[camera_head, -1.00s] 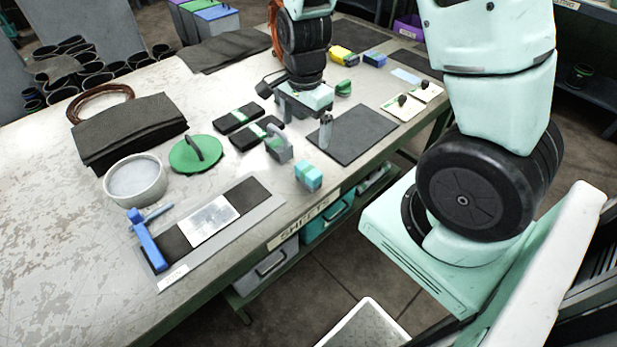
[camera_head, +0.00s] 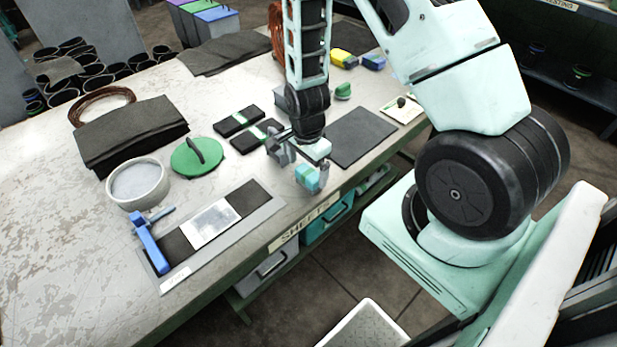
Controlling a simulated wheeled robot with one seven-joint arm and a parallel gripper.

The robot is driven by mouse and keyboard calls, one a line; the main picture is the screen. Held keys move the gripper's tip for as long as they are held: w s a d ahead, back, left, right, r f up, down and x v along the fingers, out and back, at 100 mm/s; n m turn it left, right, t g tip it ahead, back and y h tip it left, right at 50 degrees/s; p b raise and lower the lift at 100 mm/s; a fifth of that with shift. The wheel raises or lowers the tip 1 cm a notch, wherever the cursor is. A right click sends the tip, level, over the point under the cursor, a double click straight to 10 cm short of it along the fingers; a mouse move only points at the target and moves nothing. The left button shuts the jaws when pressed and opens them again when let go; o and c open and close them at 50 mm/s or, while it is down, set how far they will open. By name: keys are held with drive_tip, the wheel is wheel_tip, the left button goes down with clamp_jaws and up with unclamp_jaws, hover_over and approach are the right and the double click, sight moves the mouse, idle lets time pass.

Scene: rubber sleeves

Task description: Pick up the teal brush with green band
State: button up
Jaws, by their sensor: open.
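The teal brush with the green band (camera_head: 306,178) is a small block on the table near its front edge. My gripper (camera_head: 301,164) is low over it and open. One grey finger shows up and to the left of the brush, and the other is close by its right side. The palm hides part of the view behind the brush. I cannot tell whether either finger touches it.
A dark mat (camera_head: 361,136) lies right of my gripper.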

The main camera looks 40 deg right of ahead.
sight(308, 172)
drive_tip(key=shift+w+d+f+p, duration=0.15)
drive_tip(key=shift+f+p, duration=0.25)
drive_tip(key=shift+f, duration=0.85)
drive_tip(key=shift+d+f+p, duration=0.15)
drive_tip(key=shift+f+p, duration=0.25)
drive_tip(key=shift+f, duration=0.8)
drive_tip(key=shift+c, duration=0.3)
drive_tip(key=c, duration=1.1)
wheel_tip(308, 172, up, 10)
drive_tip(key=shift+r+b, duration=0.1)
drive_tip(key=shift+b, duration=0.85)
drive_tip(key=shift+o, duration=1)
